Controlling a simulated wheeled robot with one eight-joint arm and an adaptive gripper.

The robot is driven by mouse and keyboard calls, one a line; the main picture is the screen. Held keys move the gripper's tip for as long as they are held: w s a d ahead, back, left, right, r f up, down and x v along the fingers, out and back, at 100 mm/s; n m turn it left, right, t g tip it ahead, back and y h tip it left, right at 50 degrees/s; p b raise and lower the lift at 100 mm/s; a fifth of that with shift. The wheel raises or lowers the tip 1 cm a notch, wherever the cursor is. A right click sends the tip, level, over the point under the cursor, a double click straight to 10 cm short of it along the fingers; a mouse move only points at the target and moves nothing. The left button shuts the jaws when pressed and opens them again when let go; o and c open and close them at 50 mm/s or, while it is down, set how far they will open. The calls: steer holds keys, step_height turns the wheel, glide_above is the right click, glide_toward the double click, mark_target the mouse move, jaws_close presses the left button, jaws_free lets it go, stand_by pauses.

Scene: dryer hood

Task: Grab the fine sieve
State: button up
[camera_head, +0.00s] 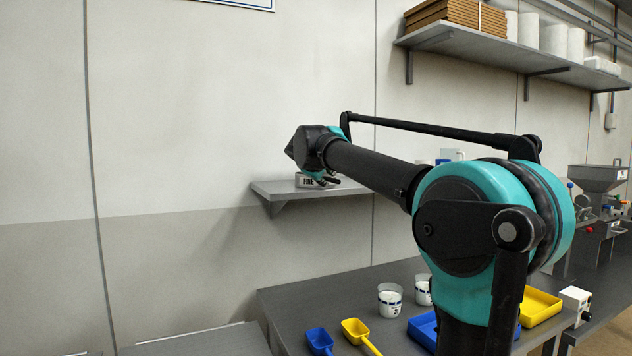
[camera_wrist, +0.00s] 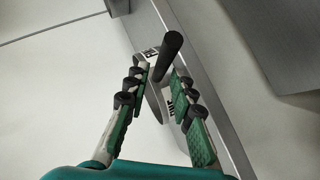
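The fine sieve (camera_head: 307,182), a light metal ring lettered "FINE", sits on a small grey wall shelf (camera_head: 285,189). In the wrist view the sieve (camera_wrist: 153,100) shows as a pale ring with dark lettering and a black round-ended handle (camera_wrist: 169,48) pointing toward the camera. My gripper (camera_wrist: 160,72) is open, with one finger on each side of the sieve's handle end. A gap shows beside the left finger; whether the right finger touches the handle cannot be told. In the head view my wrist hides much of the gripper and part of the sieve.
The wall stands close behind the shelf. Below is a grey table with white cups (camera_head: 390,300), a blue scoop (camera_head: 319,341), a yellow scoop (camera_head: 355,328) and a yellow tray (camera_head: 538,306). A high shelf (camera_head: 500,55) holds boxes and rolls at the upper right.

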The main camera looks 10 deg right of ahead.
steer(key=shift+x, duration=1.05)
steer(key=shift+c, duration=0.6)
jaws_close()
steer(key=shift+r, duration=0.15)
